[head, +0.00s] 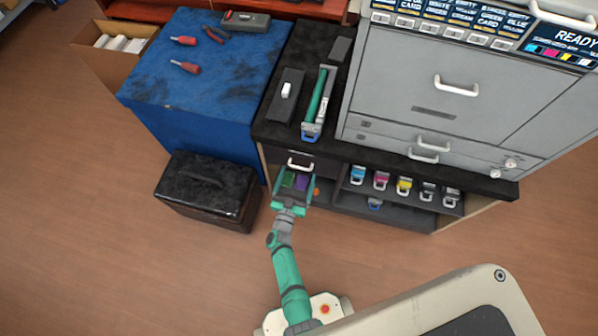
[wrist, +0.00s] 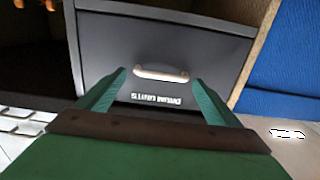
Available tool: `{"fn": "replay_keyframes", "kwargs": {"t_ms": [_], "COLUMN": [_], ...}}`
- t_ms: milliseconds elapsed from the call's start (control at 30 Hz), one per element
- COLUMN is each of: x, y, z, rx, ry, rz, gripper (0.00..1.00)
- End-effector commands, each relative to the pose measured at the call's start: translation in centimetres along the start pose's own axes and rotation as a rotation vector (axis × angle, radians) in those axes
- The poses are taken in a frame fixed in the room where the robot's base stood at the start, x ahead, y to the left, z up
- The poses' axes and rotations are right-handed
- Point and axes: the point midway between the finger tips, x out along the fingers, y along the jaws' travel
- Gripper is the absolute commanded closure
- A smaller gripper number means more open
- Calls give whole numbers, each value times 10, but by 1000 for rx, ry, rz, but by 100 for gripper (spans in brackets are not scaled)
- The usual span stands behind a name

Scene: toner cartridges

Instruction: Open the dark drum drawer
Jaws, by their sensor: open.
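The dark drum drawer (head: 283,157) is in the cabinet, below the black top. Its front looks flush with the cabinet, so it appears shut. A pale bar handle (head: 301,164) is on its front. The wrist view shows the dark drawer front (wrist: 205,55) with the same handle (wrist: 160,74) and white lettering that appears upside down and reads like "DRUM UNITS". My gripper (head: 297,176) is open and empty, just in front of the drawer. In the wrist view its green fingers (wrist: 158,88) stand apart on either side of the handle. I see no contact with the handle.
A shelf to the right holds several toner cartridges (head: 381,180). A large grey printer (head: 440,80) stands above on the black counter. A blue-covered table (head: 205,60) and a black case (head: 208,185) are to the left. The wooden floor in front is clear.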

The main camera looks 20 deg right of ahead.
Motion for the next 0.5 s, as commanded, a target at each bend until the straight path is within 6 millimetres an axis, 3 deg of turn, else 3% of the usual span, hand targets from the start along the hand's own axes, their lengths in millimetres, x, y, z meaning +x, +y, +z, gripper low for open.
{"fn": "replay_keyframes", "kwargs": {"t_ms": [200, 500], "x": [21, 24], "y": [0, 0], "z": [0, 0], "rx": [0, 0], "ry": [1, 0], "rz": [0, -1], "gripper": [14, 14]}}
